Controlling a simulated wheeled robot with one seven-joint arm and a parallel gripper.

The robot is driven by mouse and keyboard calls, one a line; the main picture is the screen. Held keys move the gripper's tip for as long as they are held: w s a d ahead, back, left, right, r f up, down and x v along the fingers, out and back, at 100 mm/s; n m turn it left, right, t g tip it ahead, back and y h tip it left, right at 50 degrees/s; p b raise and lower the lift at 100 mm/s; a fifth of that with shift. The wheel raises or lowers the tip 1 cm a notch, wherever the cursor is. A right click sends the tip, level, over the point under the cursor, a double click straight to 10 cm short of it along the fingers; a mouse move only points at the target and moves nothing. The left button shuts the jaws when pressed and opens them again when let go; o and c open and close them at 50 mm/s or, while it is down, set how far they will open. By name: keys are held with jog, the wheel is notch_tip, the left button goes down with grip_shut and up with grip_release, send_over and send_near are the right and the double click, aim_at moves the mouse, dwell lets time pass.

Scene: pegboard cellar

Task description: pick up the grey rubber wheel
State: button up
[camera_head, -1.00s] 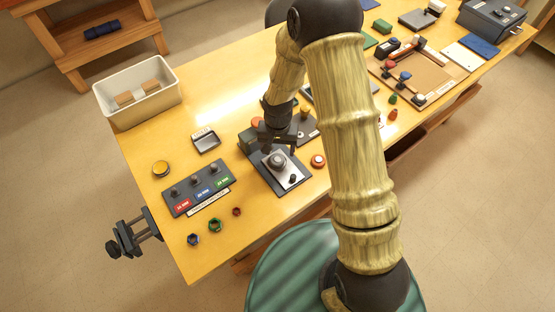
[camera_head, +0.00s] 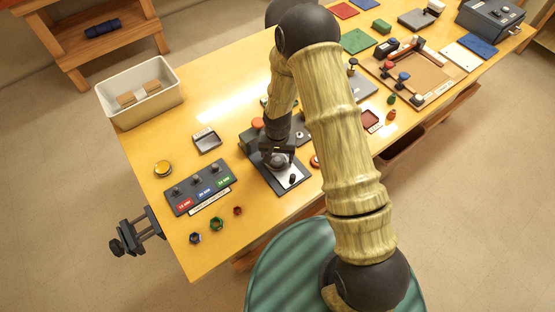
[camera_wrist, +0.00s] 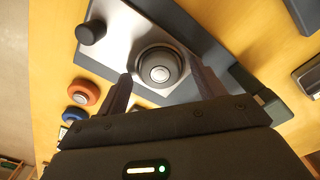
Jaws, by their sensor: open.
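The grey rubber wheel (camera_wrist: 158,68) is a round dark ring with a lighter hub, on the pale metal plate (camera_wrist: 122,45) of a dark fixture. In the head view the wheel (camera_head: 279,162) is partly covered by my gripper (camera_head: 277,152). In the wrist view my gripper (camera_wrist: 160,80) is open and pointing down, with one finger at the wheel's lower left and the other at its lower right. The jaws hold nothing. I cannot tell how far the fingertips are above the plate.
A black knob (camera_wrist: 91,32) stands on the plate near the wheel. An orange wheel (camera_wrist: 85,93) and a blue one (camera_wrist: 76,115) lie beside the fixture. A switch panel (camera_head: 198,187) is at left, and a white bin (camera_head: 139,112) behind it.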

aim_at(278, 159)
jog(key=c, duration=1.1)
jog(key=shift+r, duration=0.15)
notch_tip(278, 159, up, 10)
jog(key=shift+f+b, duration=0.1)
jog(key=shift+b, duration=1.05)
